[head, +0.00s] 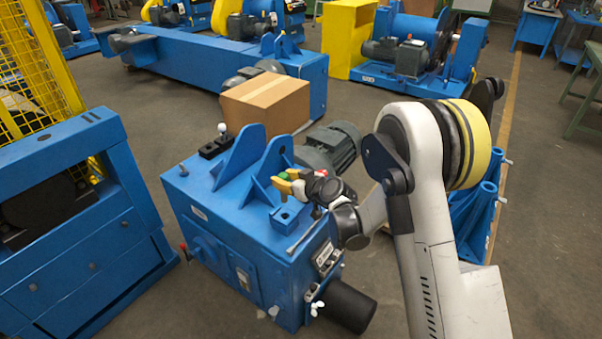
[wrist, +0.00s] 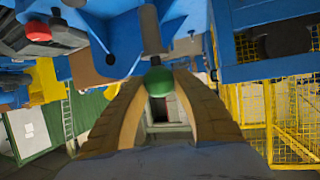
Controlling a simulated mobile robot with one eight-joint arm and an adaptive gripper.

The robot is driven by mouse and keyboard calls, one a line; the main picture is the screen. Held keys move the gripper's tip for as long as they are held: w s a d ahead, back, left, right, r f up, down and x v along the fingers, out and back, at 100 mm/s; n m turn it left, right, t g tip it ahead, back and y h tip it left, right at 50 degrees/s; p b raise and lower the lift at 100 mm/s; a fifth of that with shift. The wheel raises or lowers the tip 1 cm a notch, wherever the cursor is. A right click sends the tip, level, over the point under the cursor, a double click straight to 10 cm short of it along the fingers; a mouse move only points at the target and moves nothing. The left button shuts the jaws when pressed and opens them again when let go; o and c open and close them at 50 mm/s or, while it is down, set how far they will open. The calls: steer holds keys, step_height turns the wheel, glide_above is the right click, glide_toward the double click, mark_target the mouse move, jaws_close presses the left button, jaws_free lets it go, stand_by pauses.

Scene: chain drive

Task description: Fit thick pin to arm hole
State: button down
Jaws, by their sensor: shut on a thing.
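My gripper (head: 288,183) is at the top of the blue machine, beside its brackets. Its yellow-brown fingers are shut on a green ball knob, which shows between the fingertips in the wrist view. A grey shaft (wrist: 150,30) extends from the green knob (wrist: 158,80) away from the gripper; I take this to be the thick pin. A blue bracket plate (head: 276,160) with a hole near its top stands just behind the gripper in the head view. A blue plate with a dark round hole (wrist: 110,60) lies left of the shaft in the wrist view. I cannot tell whether the shaft is inside a hole.
The blue machine (head: 235,235) carries a second bracket (head: 240,153) and a small block with a white knob (head: 221,128). A grey motor (head: 330,148) and a cardboard box (head: 265,103) are behind. A blue cabinet (head: 75,230) is at left. A yellow mesh fence (wrist: 292,105) shows at right in the wrist view.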

steer(key=shift+f, duration=0.15)
stand_by(0.3)
steer(key=shift+f+b, duration=2.3)
steer(key=shift+f, duration=0.55)
step_height(320, 180, down, 7)
stand_by(1.7)
steer(key=c, duration=1)
jaws_free()
steer(key=shift+r, duration=0.1)
step_height(320, 180, up, 10)
steer(key=shift+r, duration=0.1)
